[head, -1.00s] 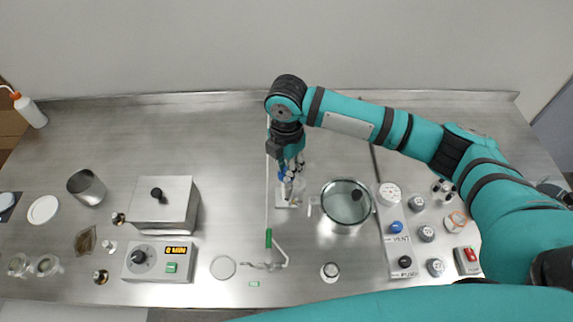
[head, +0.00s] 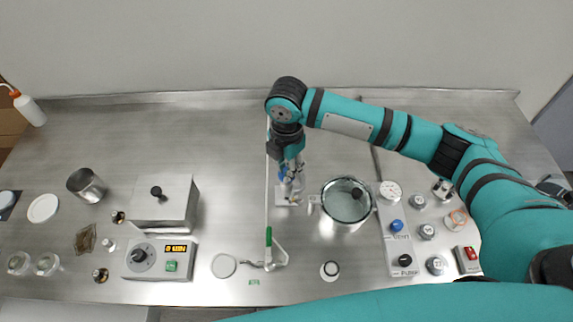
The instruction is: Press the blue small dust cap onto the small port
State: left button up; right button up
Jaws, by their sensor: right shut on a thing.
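My right gripper (head: 291,184) reaches down from above at the middle of the bench, just left of the glass-topped round vessel (head: 346,218). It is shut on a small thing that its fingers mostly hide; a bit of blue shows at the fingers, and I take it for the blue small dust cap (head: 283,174). Below the fingertips is a small pale fitting on a plate (head: 285,201), which may bear the small port. I cannot tell whether cap and port touch. My left gripper is out of view.
A panel with a gauge (head: 390,191) and blue VENT knob (head: 397,226) stands right of the vessel. A green-handled valve (head: 269,238) on a thin tube is close left of the gripper. A metal box (head: 163,207) and a controller (head: 160,260) stand further left.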

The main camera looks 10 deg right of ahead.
jog(key=shift+f, duration=0.15)
jog(key=o, duration=0.8)
jog(key=shift+o, duration=0.2)
notch_tip(320, 180, up, 12)
dwell(0.3)
dwell(0.6)
